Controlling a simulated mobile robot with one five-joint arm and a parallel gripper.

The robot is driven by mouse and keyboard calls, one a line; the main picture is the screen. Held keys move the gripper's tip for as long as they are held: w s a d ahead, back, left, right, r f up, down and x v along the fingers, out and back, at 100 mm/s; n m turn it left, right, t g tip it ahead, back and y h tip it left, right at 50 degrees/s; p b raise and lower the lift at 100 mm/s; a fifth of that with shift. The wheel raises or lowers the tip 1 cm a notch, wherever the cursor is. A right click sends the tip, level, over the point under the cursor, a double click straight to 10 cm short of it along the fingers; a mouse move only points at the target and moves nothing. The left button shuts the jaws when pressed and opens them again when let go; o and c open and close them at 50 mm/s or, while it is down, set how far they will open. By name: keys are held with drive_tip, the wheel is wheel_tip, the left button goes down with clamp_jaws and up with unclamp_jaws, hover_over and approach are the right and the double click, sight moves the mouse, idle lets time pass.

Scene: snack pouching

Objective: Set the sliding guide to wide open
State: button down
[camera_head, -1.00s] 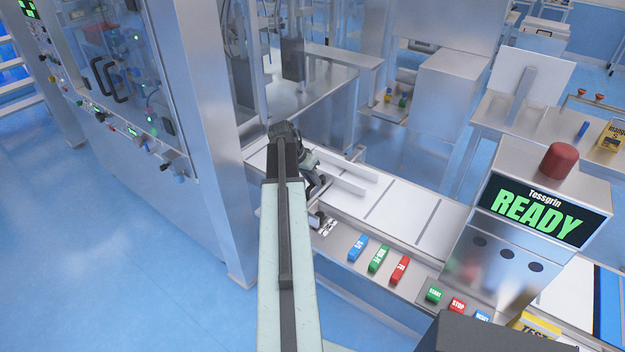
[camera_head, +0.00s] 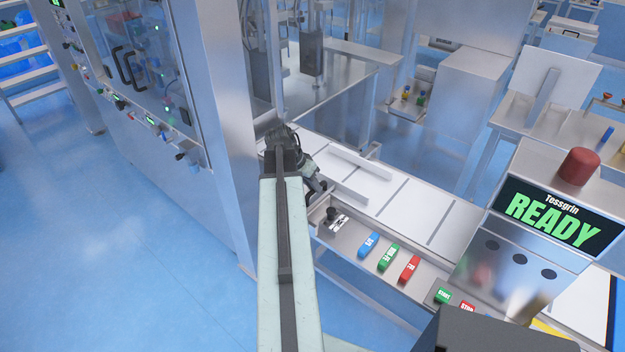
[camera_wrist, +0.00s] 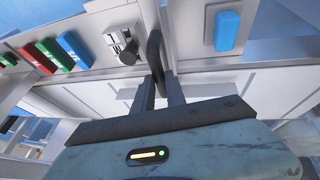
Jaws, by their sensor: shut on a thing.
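My gripper (camera_head: 317,188) is at the near edge of the white conveyor bed (camera_head: 415,205), left of the row of coloured buttons. In the wrist view its two fingers (camera_wrist: 159,92) are shut on a dark curved handle (camera_wrist: 154,52), which seems to belong to the sliding guide. Two pale guide rails lie along the bed: a far rail (camera_head: 362,163) and a near rail (camera_head: 352,193), with a strip of bed between them. My arm hides the left end of the bed and where the handle joins the guide.
A labelled plate (camera_head: 339,223) with a black knob (camera_head: 331,213) sits just below my gripper. Blue, green and red (camera_head: 409,269) buttons line the front panel. The display box (camera_head: 555,215) reads READY. A steel post (camera_head: 215,110) stands close left of my arm.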

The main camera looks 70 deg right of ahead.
drive_tip(key=shift+w+a, duration=0.1)
drive_tip(key=shift+a, duration=0.2)
drive_tip(key=c, duration=1.4)
unclamp_jaws()
drive_tip(key=shift+o, duration=0.2)
drive_tip(key=shift+d, duration=0.1)
drive_tip(key=shift+r+p, duration=0.3)
drive_tip(key=p+v, duration=0.6)
drive_tip(key=v, duration=0.1)
